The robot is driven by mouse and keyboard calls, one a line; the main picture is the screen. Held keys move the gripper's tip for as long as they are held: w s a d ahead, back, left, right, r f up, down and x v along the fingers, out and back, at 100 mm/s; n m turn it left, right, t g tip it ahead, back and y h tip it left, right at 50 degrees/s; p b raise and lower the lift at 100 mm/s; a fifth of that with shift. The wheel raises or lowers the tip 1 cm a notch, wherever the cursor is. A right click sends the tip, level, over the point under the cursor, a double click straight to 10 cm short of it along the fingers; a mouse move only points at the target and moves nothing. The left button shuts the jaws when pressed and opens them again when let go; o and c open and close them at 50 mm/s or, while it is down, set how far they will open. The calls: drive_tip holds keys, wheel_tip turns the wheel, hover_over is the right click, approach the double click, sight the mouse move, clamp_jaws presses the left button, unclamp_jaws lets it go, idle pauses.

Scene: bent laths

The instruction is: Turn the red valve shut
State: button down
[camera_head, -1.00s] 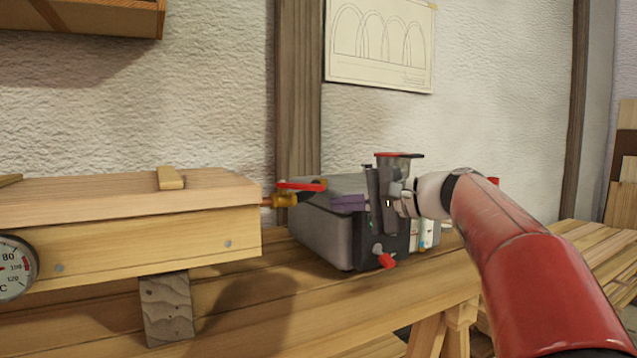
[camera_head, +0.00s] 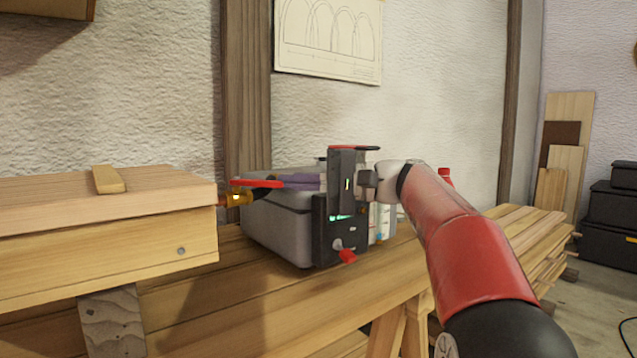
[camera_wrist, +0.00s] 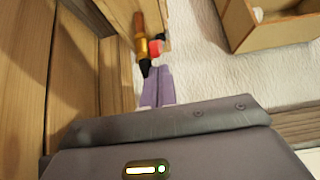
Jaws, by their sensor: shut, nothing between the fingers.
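The red valve has a flat red lever (camera_head: 257,184) above a brass body (camera_head: 236,199) at the right end of the long wooden box. In the head view the lever points right, roughly along the pipe. In the wrist view the brass body (camera_wrist: 140,38) and red lever (camera_wrist: 154,48) lie just beyond my fingertips. My gripper (camera_head: 282,181) is shut and empty, its purple fingers level with the lever's right end. The fingers show in the wrist view (camera_wrist: 158,82) too. I cannot tell whether they touch the lever. A dark hose joins the brass body.
A grey box-shaped unit (camera_head: 272,228) with a red knob (camera_head: 347,256) stands under my gripper on the bench (camera_head: 290,290). The wooden box (camera_head: 110,235) lies left. A post (camera_head: 247,90) and white wall stand behind.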

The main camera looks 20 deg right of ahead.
sight(263, 186)
drive_tip(key=shift+x, duration=0.8)
drive_tip(key=shift+s, duration=0.1)
drive_tip(key=shift+s+a+f+m+t+h+b, duration=0.1)
drive_tip(key=shift+s+m+t+h+b, duration=0.25)
drive_tip(key=shift+m+t+b, duration=0.45)
drive_tip(key=shift+b, duration=0.4)
drive_tip(key=m+t+h+b, duration=0.1)
drive_tip(key=s+a+m+t+h+b, duration=0.1)
drive_tip(key=t+b, duration=0.1)
drive_tip(key=shift+s+f, duration=0.15)
drive_tip(key=shift+s, duration=0.2)
drive_tip(key=m+t+h+b, duration=0.1)
drive_tip(key=s+a+m+t+h+b, duration=0.1)
drive_tip(key=t+h, duration=0.1)
drive_tip(key=shift+s+a+m, duration=0.15)
drive_tip(key=shift+s+m, duration=0.1)
drive_tip(key=shift+m, duration=0.05)
drive_tip(key=shift+s+a+r+b, duration=0.1)
drive_tip(key=shift+r+b, duration=0.1)
drive_tip(key=shift+b, duration=0.15)
